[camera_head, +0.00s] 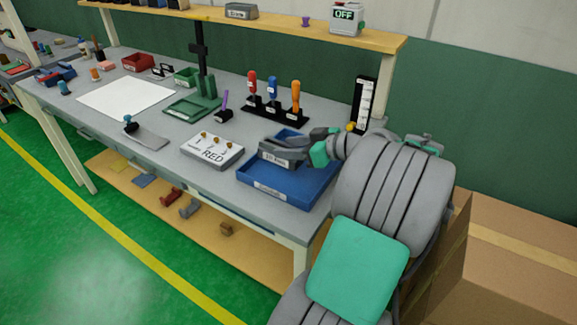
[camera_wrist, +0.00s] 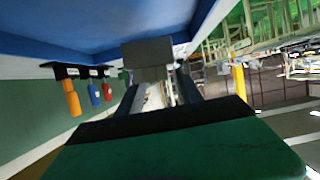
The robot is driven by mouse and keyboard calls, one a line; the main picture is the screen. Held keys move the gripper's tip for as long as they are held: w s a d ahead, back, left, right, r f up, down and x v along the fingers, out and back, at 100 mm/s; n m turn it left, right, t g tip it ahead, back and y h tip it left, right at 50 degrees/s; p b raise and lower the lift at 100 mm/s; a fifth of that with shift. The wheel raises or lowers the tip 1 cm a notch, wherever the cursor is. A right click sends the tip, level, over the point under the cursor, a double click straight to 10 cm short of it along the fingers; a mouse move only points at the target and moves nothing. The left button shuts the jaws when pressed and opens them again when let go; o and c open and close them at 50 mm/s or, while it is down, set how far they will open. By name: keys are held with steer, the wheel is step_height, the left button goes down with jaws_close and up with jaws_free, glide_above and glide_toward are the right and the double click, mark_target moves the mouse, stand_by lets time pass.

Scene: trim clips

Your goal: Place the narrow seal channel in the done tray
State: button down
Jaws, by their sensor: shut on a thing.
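My gripper (camera_head: 303,146) reaches in from the right over the blue tray (camera_head: 246,180) at the bench's front right edge. It is shut on a grey block-like part with a pale label (camera_head: 281,154), which looks like the seal channel; the label is too small to read surely. In the wrist view the grey part (camera_wrist: 147,52) sits at the fingertips (camera_wrist: 155,80), with the blue tray (camera_wrist: 60,22) beyond it. The part is over or inside the tray; I cannot tell whether it touches the floor. The tray's front label is also unreadable.
A white box marked RED (camera_head: 212,150) stands left of the tray. Behind it a black rack holds red, blue and orange-handled tools (camera_head: 272,90). A black-and-white upright holder (camera_head: 363,103) stands near my wrist. Cardboard boxes (camera_head: 510,260) are at the right.

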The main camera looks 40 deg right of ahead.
steer(key=f, duration=0.1)
steer(key=w+f, duration=0.1)
steer(key=f, duration=0.2)
steer(key=shift+w+d+f, duration=0.25)
steer(key=shift+d+f, duration=0.05)
steer(key=shift+d, duration=0.1)
steer(key=shift+f, duration=0.2)
steer(key=c, duration=0.6)
jaws_free()
steer(key=shift+s, duration=0.1)
steer(key=p+v, duration=0.5)
steer(key=v, duration=0.7)
steer(key=shift+p, duration=0.4)
steer(key=shift+a, duration=0.1)
